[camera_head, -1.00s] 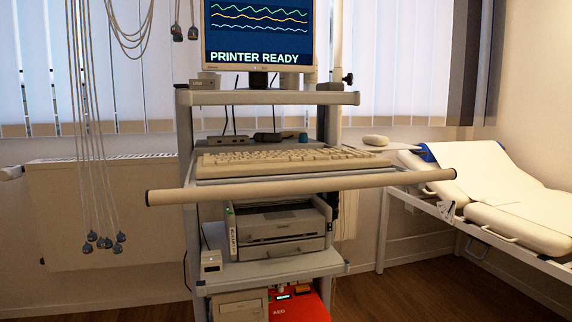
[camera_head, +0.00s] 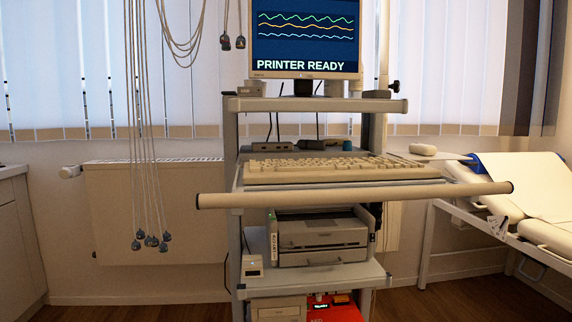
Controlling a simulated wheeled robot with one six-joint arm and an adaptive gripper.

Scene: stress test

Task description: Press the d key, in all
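A beige keyboard (camera_head: 335,168) lies on the pull-out shelf of a grey medical cart, right of the picture's middle. Its single keys are too small to tell apart, so I cannot pick out the d key. A monitor (camera_head: 305,38) above it shows three wavy traces and the words "PRINTER READY". My gripper does not show in the head view.
A long beige handle bar (camera_head: 355,195) runs across the cart in front of the keyboard. A printer (camera_head: 318,237) is below. Cables (camera_head: 150,130) hang at left. An examination couch (camera_head: 530,195) stands at right.

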